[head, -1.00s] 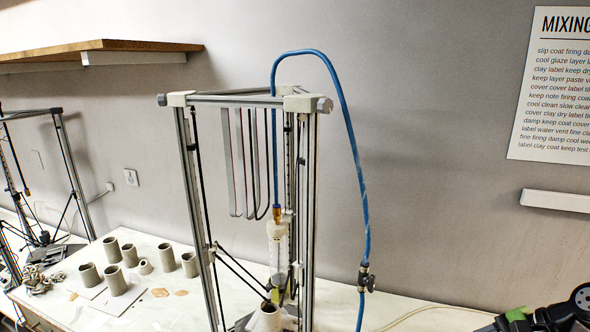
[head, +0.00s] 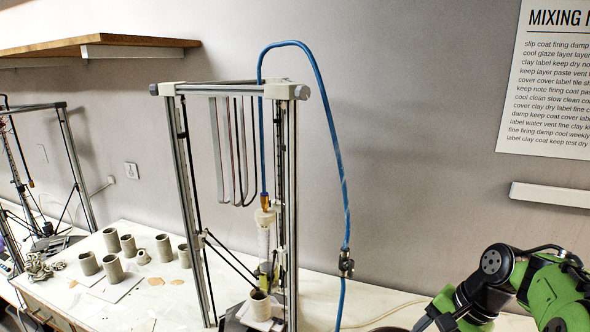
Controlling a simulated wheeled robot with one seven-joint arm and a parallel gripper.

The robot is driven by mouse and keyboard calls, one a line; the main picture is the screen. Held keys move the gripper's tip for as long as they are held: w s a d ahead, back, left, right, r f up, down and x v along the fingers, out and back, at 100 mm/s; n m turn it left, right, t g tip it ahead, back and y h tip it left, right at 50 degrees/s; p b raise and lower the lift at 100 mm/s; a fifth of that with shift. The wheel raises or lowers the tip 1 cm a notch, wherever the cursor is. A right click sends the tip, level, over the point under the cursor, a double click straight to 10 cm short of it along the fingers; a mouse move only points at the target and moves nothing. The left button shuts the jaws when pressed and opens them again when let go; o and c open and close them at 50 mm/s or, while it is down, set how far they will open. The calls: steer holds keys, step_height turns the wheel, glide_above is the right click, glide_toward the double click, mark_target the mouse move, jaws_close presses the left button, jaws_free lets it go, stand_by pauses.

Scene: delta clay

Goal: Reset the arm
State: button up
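My arm (head: 550,285), green and black, reaches into the lower right corner of the head view. A round black joint shows at its top, and a black and green part slopes down to the left toward the bottom edge. My gripper is not clearly in the picture; the lower end of the arm is cut off by the bottom edge. I see nothing held.
A tall delta clay printer (head: 183,190) stands on the white bench (head: 140,312), with a blue hose (head: 335,150) looping right. A clay cylinder (head: 260,304) sits inside it. Several clay cylinders (head: 112,268) stand left, below a wooden shelf (head: 110,42). A sign (head: 550,90) hangs right.

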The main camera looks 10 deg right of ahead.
steer(key=s+a+n+h+b, duration=0.3)
steer(key=a+n, duration=0.4)
steer(key=a, duration=0.9)
steer(key=s+a+f+n+t+b, duration=0.2)
steer(key=s+a+n, duration=0.2)
steer(key=s, duration=0.4)
steer(key=shift+s+f+n+t+b, duration=0.2)
steer(key=shift+s+n+t+b, duration=0.2)
steer(key=shift+n, duration=0.4)
steer(key=shift+c, duration=0.5)
stand_by(0.6)
